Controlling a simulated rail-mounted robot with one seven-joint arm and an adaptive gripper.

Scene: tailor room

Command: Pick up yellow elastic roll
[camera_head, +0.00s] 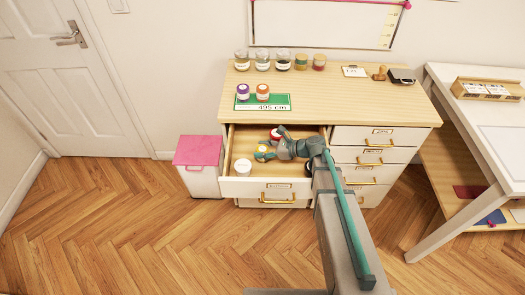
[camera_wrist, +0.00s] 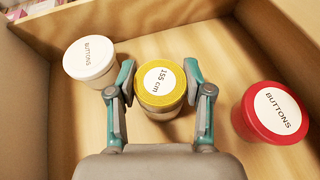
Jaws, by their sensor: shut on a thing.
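The yellow elastic roll (camera_wrist: 160,85) has a yellow rim and a white label reading "155 cm". It stands upright in the open drawer (camera_head: 286,189). My gripper (camera_wrist: 157,92) has one finger on each side of the roll and is shut on it. In the head view the roll (camera_head: 262,152) shows at the end of my gripper (camera_head: 268,152), low inside the drawer. Its lower part is partly hidden in the wrist view, and I cannot tell whether it touches the drawer floor.
In the drawer, a white buttons jar (camera_wrist: 90,62) is left of the roll and a red buttons jar (camera_wrist: 272,112) right of it. The drawer walls stand close around. Several jars and a green "495 cm" mat (camera_head: 243,104) are on the dresser top (camera_head: 340,100).

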